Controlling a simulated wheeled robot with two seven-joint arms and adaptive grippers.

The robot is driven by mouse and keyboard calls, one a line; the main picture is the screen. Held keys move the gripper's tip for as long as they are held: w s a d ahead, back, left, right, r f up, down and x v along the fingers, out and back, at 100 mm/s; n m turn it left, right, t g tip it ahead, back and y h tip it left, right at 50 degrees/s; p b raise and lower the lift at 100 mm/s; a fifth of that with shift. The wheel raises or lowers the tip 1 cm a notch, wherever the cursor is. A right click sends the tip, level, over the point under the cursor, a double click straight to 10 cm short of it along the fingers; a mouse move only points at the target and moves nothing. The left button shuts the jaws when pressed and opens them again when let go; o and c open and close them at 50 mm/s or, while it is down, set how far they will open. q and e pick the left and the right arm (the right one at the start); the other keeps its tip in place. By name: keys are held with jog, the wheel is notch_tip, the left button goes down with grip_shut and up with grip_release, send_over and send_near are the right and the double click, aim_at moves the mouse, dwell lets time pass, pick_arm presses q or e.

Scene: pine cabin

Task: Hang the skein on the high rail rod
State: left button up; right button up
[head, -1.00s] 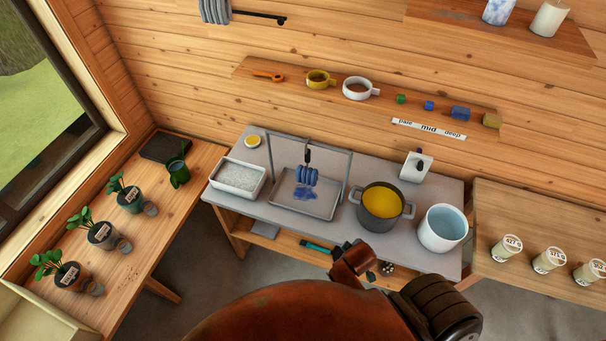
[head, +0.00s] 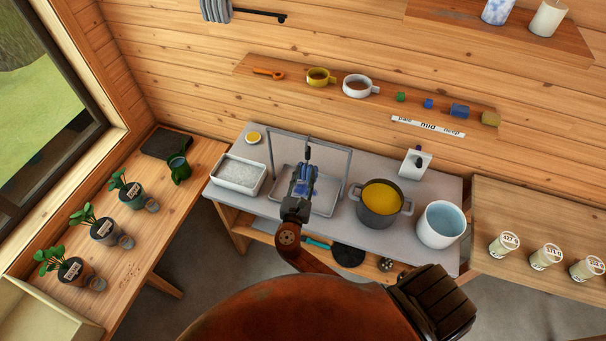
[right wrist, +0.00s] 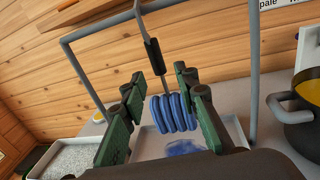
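A blue skein (right wrist: 172,113) hangs from a dark-gripped hook (right wrist: 153,55) on a grey frame (head: 349,165) above a shallow tray (head: 325,209). It also shows in the head view (head: 304,187), partly covered by my right gripper (head: 303,182). In the right wrist view the green-padded fingers of my right gripper (right wrist: 163,90) stand open on both sides of the skein, with a gap at the left finger. The high rail rod (head: 262,14) is a black bar on the upper wall with grey loops (head: 215,10) hanging at its left. My left gripper is out of view.
A pot of yellow liquid (head: 380,203) and a white pot of blue liquid (head: 440,225) stand right of the frame. A white tub (head: 238,175) stands left. A wall shelf (head: 290,79) with cups and small blocks lies between bench and rod.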

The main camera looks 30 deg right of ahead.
aim_at(307, 151)
jog(key=shift+w+a+r+n, duration=0.1)
jog(key=shift+w+r+n, duration=0.1)
jog(key=shift+w+n, duration=0.15)
jog(key=b+x, duration=0.3)
jog(key=x, duration=0.4)
jog(key=shift+w, duration=0.2)
jog(key=shift+c, duration=0.3)
jog(key=shift+r, duration=0.1)
grip_shut()
jog(key=shift+r+p, duration=1.25)
jog(key=shift+p, duration=0.15)
jog(key=p+v, duration=0.2)
jog(key=v, duration=0.5)
jog(key=shift+w+a+f, duration=0.15)
jog(key=shift+w+a, duration=0.1)
jog(key=shift+w, duration=0.05)
